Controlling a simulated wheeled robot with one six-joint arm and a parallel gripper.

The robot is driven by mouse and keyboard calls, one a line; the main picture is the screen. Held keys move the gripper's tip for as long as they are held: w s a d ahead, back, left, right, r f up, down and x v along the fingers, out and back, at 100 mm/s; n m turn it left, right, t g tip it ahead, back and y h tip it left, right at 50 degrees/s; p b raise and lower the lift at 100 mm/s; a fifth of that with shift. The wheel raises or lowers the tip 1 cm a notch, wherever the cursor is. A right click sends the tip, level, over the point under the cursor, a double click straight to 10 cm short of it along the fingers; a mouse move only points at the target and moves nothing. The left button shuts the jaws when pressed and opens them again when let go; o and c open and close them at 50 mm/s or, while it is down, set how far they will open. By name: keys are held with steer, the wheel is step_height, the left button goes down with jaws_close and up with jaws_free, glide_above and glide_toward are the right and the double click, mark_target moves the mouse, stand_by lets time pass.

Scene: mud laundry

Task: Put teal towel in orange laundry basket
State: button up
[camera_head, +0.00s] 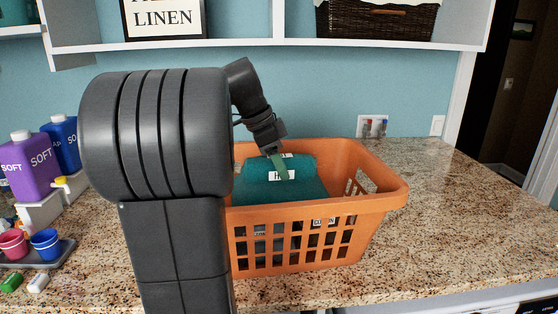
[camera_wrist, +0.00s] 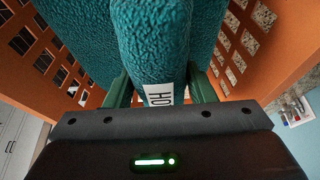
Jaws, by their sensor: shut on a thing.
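The teal towel (camera_head: 295,185) is folded, with a white label on it. In the head view it shows inside the orange laundry basket (camera_head: 388,195), its top near the rim. My gripper (camera_head: 281,168) reaches down into the basket from above and is shut on the towel. In the wrist view the towel (camera_wrist: 152,45) lies between the two green fingers of my gripper (camera_wrist: 162,92), and the basket's slotted walls (camera_wrist: 85,85) stand on both sides. The towel's underside is hidden, so I cannot tell whether it touches the basket floor.
The basket stands on a granite counter (camera_head: 455,220). Purple (camera_head: 28,165) and blue (camera_head: 62,140) bottles and a tray with cups (camera_head: 45,243) are at the left. A white shelf (camera_head: 270,48) hangs above. The counter right of the basket is clear.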

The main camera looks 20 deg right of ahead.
stand_by(0.3)
steer(key=o, duration=1.6)
steer(key=v, duration=1.3)
steer(key=shift+r, duration=0.4)
steer(key=p+x, duration=0.1)
steer(key=x, duration=1.2)
steer(key=shift+r, duration=0.35)
